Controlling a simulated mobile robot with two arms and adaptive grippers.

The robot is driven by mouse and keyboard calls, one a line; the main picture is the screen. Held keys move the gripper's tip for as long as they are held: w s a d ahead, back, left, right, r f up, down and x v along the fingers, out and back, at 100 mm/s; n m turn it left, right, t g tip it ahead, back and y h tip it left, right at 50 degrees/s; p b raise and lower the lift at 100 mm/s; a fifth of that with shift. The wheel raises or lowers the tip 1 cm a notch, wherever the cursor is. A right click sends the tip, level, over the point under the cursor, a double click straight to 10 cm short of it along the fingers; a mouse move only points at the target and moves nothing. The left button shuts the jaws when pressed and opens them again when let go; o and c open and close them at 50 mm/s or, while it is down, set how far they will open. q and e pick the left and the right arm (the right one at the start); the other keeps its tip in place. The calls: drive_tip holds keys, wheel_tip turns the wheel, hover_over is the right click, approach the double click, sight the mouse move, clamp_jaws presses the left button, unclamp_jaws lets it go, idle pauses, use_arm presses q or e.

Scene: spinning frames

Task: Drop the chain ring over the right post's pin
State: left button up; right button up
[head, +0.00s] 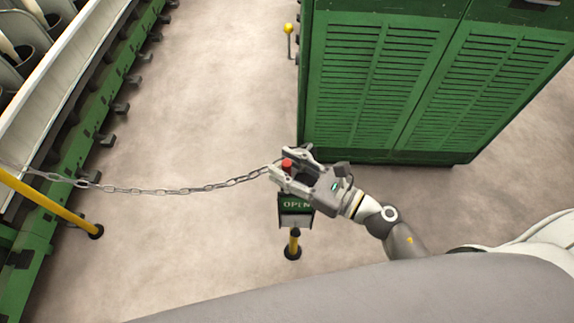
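The grey chain (150,190) sags from the left edge of the view to my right gripper (288,163). Its right end is at the fingertips, and the ring itself cannot be made out. The fingers of my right gripper stand apart, with a small red piece (287,165) between them. The right post (294,240) is yellow with a black base. It stands below the gripper in the picture, with a green "OPEN" sign (296,204) partly covered by the gripper. The post's pin is not clearly visible. My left gripper is not in view.
A tall green louvred cabinet (400,85) stands behind and right of the gripper. The left yellow post (50,205) stands beside the green and white spinning frame (60,120). A yellow-knobbed lever (288,30) is by the cabinet. The floor between is clear.

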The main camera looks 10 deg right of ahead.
idle(0.3)
drive_tip(key=v, duration=1.2)
